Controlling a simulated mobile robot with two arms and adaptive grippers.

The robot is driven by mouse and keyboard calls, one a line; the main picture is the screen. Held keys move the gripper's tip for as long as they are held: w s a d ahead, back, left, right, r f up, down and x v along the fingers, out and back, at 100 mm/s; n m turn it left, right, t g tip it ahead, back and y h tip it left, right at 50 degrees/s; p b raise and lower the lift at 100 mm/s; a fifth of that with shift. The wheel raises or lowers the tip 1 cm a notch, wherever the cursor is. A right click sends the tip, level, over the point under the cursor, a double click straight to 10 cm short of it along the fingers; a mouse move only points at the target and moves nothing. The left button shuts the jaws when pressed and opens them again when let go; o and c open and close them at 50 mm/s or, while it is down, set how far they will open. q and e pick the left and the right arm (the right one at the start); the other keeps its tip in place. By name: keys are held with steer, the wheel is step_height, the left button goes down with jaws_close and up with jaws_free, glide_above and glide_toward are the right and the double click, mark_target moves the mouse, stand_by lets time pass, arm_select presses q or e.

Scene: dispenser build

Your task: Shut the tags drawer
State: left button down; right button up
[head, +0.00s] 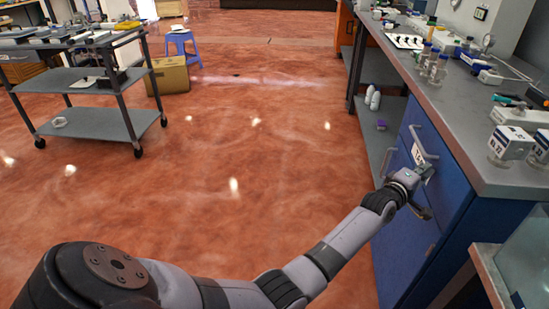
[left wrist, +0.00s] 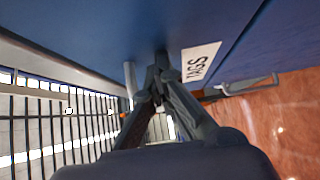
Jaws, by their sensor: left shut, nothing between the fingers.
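The tags drawer (head: 408,135) is the blue upper front of the bench cabinet at the right in the head view, with a grey bar handle and a white label. In the left wrist view its blue front (left wrist: 105,28) fills the top, and the label (left wrist: 201,62) reads TAGS. I cannot tell whether a gap remains behind the front. My left gripper (head: 424,172) is at this front, just below the label. In the left wrist view its fingertips (left wrist: 161,62) are together and empty, beside the label and close to the handle (left wrist: 130,78). Contact is unclear.
The grey bench top (head: 455,125) above the drawer carries bottles, small boxes and labelled white cubes (head: 510,143). An open shelf with white bottles (head: 373,98) lies beyond the cabinet. A wheeled cart (head: 85,122) stands at the left. The red floor between is clear.

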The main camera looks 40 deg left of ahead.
arm_select(q)
steer(key=shift+d+r, duration=0.15)
steer(key=shift+r, duration=0.15)
arm_select(e)
steer(key=shift+a, duration=0.1)
